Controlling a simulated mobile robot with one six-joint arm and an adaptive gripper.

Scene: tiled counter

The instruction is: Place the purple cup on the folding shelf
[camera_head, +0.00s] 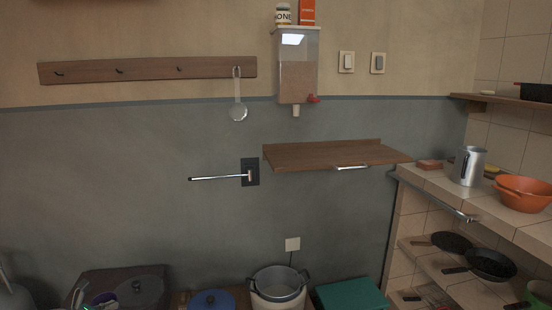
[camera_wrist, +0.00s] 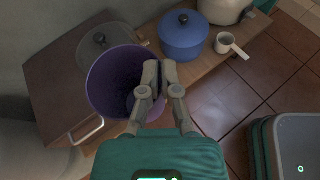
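The purple cup (camera_wrist: 108,75) shows large in the wrist view, its open mouth toward the camera. My gripper (camera_wrist: 159,72) has its fingertips close together at the cup's right rim, with one finger over the mouth and the other outside. It appears shut on the cup's wall, though the fingers hide the contact.
A lidded blue pot (camera_wrist: 184,35) and a white measuring cup (camera_wrist: 226,42) are beside the cup. A metal rod (camera_head: 218,178) sticks out left of the shelf. A dispenser (camera_head: 298,65) hangs above it. A tiled counter (camera_head: 430,178) with a rail stands to the right.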

